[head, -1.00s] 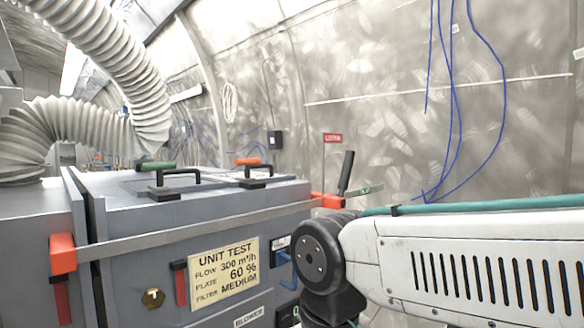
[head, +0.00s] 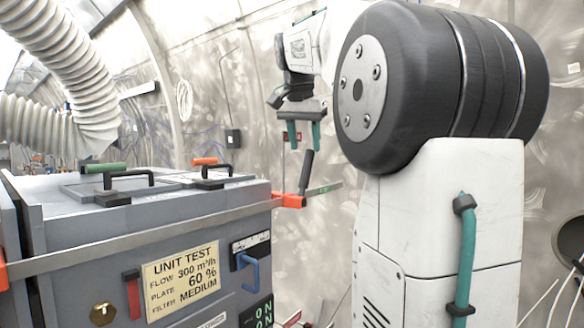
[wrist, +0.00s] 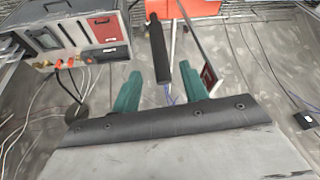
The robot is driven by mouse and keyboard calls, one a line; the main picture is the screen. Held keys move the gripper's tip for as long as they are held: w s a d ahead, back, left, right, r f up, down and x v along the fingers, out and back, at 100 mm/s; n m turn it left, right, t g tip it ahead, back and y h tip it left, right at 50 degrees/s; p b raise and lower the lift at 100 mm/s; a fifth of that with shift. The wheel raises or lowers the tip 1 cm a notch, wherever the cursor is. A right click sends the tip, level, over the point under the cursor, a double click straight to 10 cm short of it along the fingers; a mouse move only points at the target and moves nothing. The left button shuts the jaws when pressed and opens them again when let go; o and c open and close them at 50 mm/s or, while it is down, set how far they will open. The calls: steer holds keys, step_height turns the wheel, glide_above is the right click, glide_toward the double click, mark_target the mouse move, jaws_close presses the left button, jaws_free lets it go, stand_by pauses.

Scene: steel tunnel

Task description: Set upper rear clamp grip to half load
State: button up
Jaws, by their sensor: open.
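A long steel bar clamp (head: 140,238) runs across the front of the grey unit. Its orange body (head: 291,200) sits at the unit's right corner, with a black grip (head: 306,172) rising from it, slightly tilted. In the wrist view the black grip (wrist: 159,50) stands between and beyond the two teal fingers. My gripper (head: 303,135) is open and hangs fingers-down just above the grip; it also shows in the wrist view (wrist: 160,88). No contact with the grip is visible. Green marks (head: 323,189) show near the bar's end; their meaning is too small to read.
The grey unit (head: 60,215) has black handles, a green grip (head: 102,167) and an orange grip (head: 204,161) on top. A sign (head: 181,283) reads flow 300, plate 60 %, filter medium. A boxed instrument with cables (wrist: 75,35) stands left in the wrist view.

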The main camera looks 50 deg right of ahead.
mark_target(306, 161)
steer(key=x, duration=0.7)
steer(key=shift+f, duration=0.15)
jaws_close()
